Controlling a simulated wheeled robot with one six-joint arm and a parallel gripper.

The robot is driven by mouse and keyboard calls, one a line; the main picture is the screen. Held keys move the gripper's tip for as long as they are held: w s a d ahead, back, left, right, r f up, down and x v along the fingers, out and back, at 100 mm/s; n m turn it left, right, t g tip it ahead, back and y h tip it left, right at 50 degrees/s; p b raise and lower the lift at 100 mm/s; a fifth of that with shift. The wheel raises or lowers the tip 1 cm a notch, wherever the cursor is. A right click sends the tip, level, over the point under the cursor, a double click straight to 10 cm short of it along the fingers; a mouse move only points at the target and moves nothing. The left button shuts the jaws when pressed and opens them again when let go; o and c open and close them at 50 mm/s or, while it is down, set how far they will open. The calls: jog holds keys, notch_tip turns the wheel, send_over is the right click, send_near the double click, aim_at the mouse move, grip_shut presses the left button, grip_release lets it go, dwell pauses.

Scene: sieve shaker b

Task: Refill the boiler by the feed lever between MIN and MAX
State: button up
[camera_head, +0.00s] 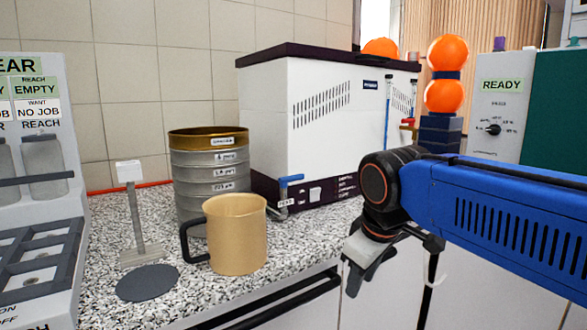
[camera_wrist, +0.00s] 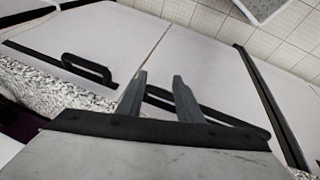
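The boiler (camera_head: 310,120) is a white box with a dark lid, standing on the speckled counter at the back centre. A thin tube with blue (camera_head: 387,112) runs up its right front; no MIN or MAX mark is readable. A blue-handled tap (camera_head: 290,180) is low at its front left corner, and a small red handle (camera_head: 408,125) is at its right side. I cannot tell which is the feed lever. My gripper (camera_head: 362,272) hangs in front of the counter edge, below and apart from the boiler. In the wrist view my gripper (camera_wrist: 159,78) is open and empty.
A sieve stack (camera_head: 208,158), a tan mug (camera_head: 236,236), a grey disc (camera_head: 147,283) and a small stand (camera_head: 136,215) are left of the boiler. Orange balls (camera_head: 445,75) stand at right. Cabinet handles (camera_head: 270,305) stick out below the counter.

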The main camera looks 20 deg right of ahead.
jog(key=w+a+r+n+h, duration=0.15)
jog(key=w+r+n, duration=0.35)
jog(key=r, duration=0.5)
jog(key=w+a+r+n, duration=0.3)
jog(key=w+r, duration=0.5)
jog(key=r, duration=0.1)
jog(key=n+h, duration=0.2)
jog(key=n, duration=0.6)
send_near(292, 179)
jog(key=shift+g+y, duration=0.25)
jog(key=shift+g, duration=0.15)
jog(key=w+d+f, duration=0.1)
jog(key=f, duration=0.1)
jog(key=w+d+f, duration=0.1)
jog(key=f, duration=0.1)
jog(key=w+d+f, duration=0.1)
jog(key=w+f, duration=0.1)
jog(key=shift+d, duration=0.35)
grip_shut()
